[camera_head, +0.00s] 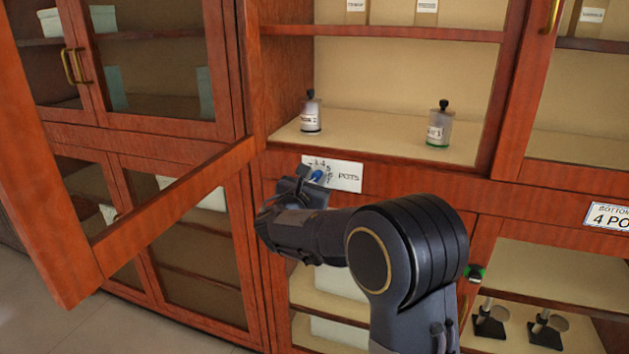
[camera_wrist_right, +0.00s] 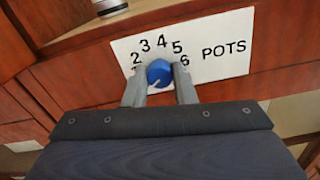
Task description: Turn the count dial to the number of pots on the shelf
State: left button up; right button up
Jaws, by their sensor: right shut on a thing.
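The blue count dial (camera_wrist_right: 159,71) sits on a white plate (camera_wrist_right: 216,45) marked POTS, with numbers arced around it; 2 to 6 are readable and a lower-left number is partly hidden. A small pale mark shows low on the dial's face; I cannot tell which number it indicates. My right gripper (camera_wrist_right: 160,88) is shut on the dial, one finger on each side. In the head view, the dial (camera_head: 318,175) is partly hidden by my right gripper (camera_head: 309,180). Two pots, left (camera_head: 311,113) and right (camera_head: 438,125), stand upright on the open shelf (camera_head: 377,137) above. My left gripper is out of view.
An open cabinet door (camera_head: 180,207) juts out at left. Black-based objects (camera_head: 490,327) stand in the lower right compartment. Labelled items (camera_head: 427,8) are on the upper shelf.

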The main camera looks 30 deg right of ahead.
jog(key=shift+f+m+b, duration=0.15)
jog(key=shift+m+b, duration=0.45)
jog(key=shift+b, duration=0.2)
jog(key=m+b, duration=1)
jog(key=b, duration=0.2)
jog(key=shift+f, duration=0.1)
jog(key=shift+r+m+b, duration=0.2)
jog(key=shift+m+b, duration=1.2)
jog(key=shift+m, duration=0.1)
jog(key=o, duration=1)
jog(key=v, duration=0.8)
jog(key=shift+p, duration=0.35)
